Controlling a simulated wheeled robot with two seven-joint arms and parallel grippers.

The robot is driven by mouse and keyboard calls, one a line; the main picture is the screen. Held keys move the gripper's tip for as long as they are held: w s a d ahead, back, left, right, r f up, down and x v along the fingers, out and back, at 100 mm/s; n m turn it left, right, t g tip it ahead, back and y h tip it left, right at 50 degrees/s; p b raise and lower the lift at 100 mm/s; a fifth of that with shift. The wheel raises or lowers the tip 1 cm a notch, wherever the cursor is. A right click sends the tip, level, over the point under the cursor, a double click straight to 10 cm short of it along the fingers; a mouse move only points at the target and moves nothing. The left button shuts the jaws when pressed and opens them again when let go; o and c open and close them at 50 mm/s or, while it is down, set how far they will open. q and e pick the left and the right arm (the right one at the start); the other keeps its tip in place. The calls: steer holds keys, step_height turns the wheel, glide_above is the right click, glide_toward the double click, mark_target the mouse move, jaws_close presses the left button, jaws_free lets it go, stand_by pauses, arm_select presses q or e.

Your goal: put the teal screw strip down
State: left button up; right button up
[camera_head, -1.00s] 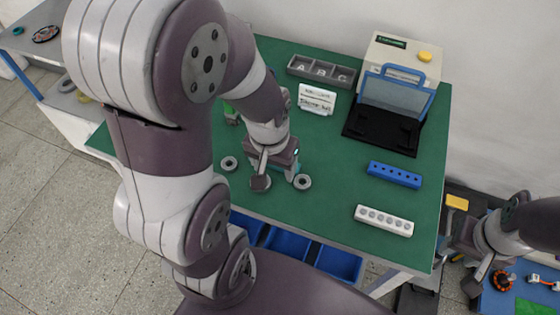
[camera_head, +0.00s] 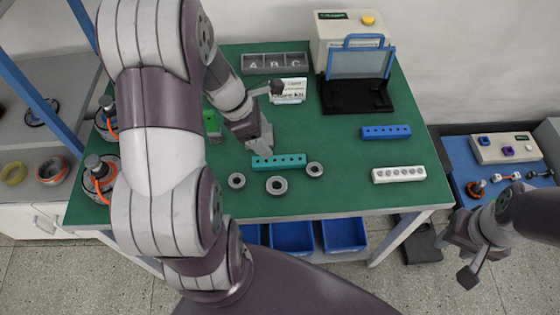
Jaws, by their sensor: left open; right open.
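The teal screw strip (camera_head: 279,161), a bar with a row of dark holes, lies flat on the green table (camera_head: 345,195) among grey rings. My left gripper (camera_head: 268,118) is open and empty, just behind the strip in the picture. One finger ends close to the strip's back edge; I cannot tell whether they touch. The other finger is further back, near the white label card. My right gripper (camera_head: 474,262) is open and empty, beyond the table's right side.
Grey rings (camera_head: 276,185) lie close in front of the strip. A blue strip (camera_head: 386,132) and a white strip (camera_head: 398,174) lie to the right. A grey A-B-C tray (camera_head: 276,64), a label card (camera_head: 290,91) and a machine with a black base (camera_head: 354,95) stand behind. Blue bins (camera_head: 292,237) hang below.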

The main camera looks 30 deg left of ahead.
mark_target(279, 159)
arm_select(q)
steer(key=x, duration=0.3)
steer(key=b+x, duration=0.1)
steer(key=x, duration=0.3)
steer(key=a+b+x, duration=0.1)
steer(key=x, duration=0.2)
steer(key=shift+w+d+f, duration=0.2)
steer(key=shift+w+f, duration=0.05)
steer(key=shift+f, duration=0.25)
jaws_close()
steer(key=shift+r, duration=0.15)
